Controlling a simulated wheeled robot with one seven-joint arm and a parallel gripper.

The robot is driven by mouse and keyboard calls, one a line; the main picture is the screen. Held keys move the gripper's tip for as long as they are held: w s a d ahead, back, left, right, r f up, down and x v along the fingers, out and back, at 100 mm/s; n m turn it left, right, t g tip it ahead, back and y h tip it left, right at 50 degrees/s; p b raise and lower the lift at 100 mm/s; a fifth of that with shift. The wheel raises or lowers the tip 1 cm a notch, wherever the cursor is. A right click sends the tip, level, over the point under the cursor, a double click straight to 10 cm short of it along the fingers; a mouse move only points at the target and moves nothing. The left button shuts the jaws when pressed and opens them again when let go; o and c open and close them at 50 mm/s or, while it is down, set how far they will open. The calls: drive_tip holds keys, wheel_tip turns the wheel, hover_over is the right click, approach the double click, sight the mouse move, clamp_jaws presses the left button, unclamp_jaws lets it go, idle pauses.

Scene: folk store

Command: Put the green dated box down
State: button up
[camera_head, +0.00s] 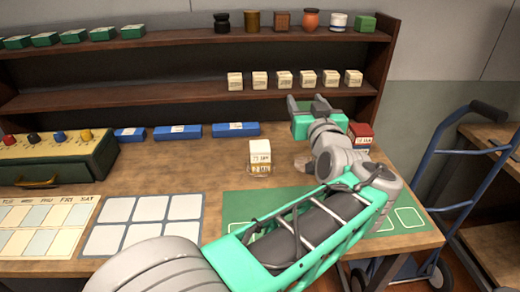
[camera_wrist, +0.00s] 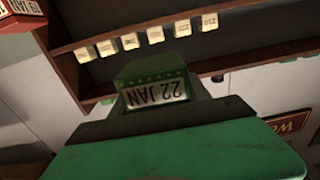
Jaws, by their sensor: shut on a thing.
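The green dated box (camera_wrist: 150,85) shows in the wrist view with a white label reading 22 JAN, upside down in the picture. My gripper (camera_wrist: 165,112) is shut on it, with a dark finger across its near side. In the head view my gripper (camera_head: 309,106) is raised above the back right of the table, in front of the shelf. The held box cannot be told apart clearly from my green hand there. On the table (camera_head: 225,185) lie a green mat (camera_head: 235,215) with pale outlines, a mat of white squares (camera_head: 150,205) and a weekday calendar mat (camera_head: 35,222).
Pale dated boxes (camera_head: 260,150) stand behind the green mat. Red boxes (camera_head: 361,130) stand near my wrist. Blue boxes (camera_head: 180,132) line the back. A green case with knobs (camera_head: 65,165) is at left. A hand truck (camera_head: 465,180) stands right of the table.

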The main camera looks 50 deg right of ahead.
drive_tip(key=w+f, duration=0.4)
drive_tip(key=w+f+p, duration=0.1)
drive_tip(key=w+f, duration=0.3)
drive_tip(key=w, duration=0.1)
drive_tip(key=w+f, duration=0.4)
drive_tip(key=w, duration=0.1)
drive_tip(key=shift+w+p, duration=0.1)
drive_tip(key=shift+p, duration=0.2)
drive_tip(key=shift+f, duration=0.25)
drive_tip(key=shift+f, duration=0.1)
drive_tip(key=shift+f+b, duration=0.2)
drive_tip(key=shift+b, duration=0.15)
drive_tip(key=o, duration=1.5)
drive_tip(key=shift+r, duration=0.1)
drive_tip(key=shift+c, duration=0.2)
drive_tip(key=shift+r+p, duration=0.1)
drive_tip(key=shift+p, duration=0.4)
